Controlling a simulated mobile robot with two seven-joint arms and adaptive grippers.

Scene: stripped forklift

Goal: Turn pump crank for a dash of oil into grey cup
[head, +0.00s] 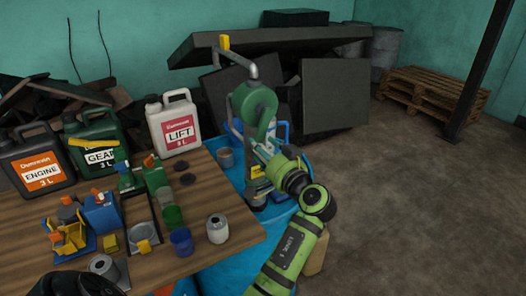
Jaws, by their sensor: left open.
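The drum pump has a dark green body (257,105) and stands on a blue drum (205,279) beside the table. Its crank (241,60) is a bent grey arm that reaches up and left to a yellow grip (224,42).
The wooden table (205,262) holds engine (40,175), gear (97,155) and lift (178,130) jugs, a blue cup (181,241), a green cup (172,217), a light can (217,229) and small parts. Dark panels (336,95) stand behind the pump. The floor at right is clear, with a pallet (432,92) beyond.

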